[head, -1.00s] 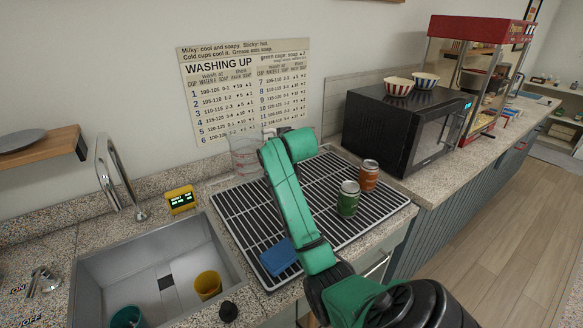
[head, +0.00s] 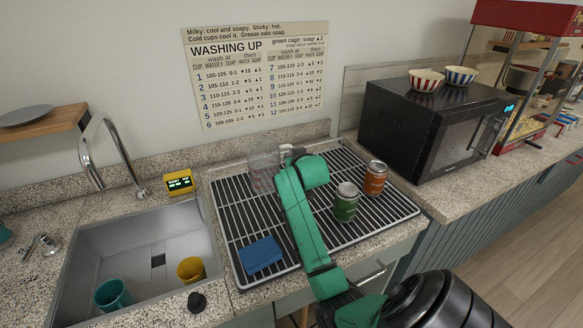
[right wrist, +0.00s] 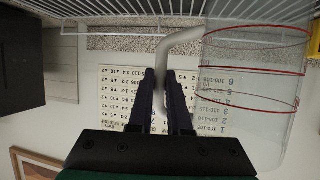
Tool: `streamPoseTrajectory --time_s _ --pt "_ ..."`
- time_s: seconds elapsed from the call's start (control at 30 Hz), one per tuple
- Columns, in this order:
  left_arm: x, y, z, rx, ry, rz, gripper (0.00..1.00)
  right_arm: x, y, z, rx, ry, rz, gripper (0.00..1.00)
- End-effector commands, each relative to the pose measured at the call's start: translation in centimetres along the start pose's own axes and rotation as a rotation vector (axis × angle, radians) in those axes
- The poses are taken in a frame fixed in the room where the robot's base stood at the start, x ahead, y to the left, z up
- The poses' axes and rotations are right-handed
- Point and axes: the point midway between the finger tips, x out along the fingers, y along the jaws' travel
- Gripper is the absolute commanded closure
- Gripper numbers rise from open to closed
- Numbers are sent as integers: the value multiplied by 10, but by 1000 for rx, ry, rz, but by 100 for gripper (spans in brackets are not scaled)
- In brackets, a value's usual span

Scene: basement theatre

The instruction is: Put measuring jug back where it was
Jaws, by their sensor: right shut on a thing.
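The measuring jug (head: 262,170) is clear with red markings. It is upright at the back left of the wire drying rack (head: 235,228), near the wall. In the right wrist view the jug (right wrist: 250,110) fills the right side, upside down, with its base close to the rack wires; I cannot tell whether it touches them. My right gripper (head: 287,155) is beside the jug, on its right. In the right wrist view its fingers (right wrist: 166,75) are shut on the pale jug handle (right wrist: 178,38). My left gripper is not in view.
The sink (head: 130,250) with two cups is left. A yellow timer (head: 179,183) stands behind it. The black microwave (head: 400,125) is right.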

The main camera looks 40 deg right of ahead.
Motion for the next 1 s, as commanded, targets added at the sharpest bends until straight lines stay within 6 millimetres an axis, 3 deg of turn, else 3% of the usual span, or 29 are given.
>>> streamPoseTrajectory --time_s 0.23,0.57,0.6,0.63,1.0 --pt "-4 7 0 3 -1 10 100 16 0 40 2 -2 -1 100" --pt "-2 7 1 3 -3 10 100 18 0 44 1 1 -1 100" --pt "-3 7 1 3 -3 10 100 18 0 43 1 0 -1 68" --pt "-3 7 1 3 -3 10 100 18 0 43 1 0 -1 57" --pt "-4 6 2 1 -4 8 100 17 0 40 1 0 -1 54"
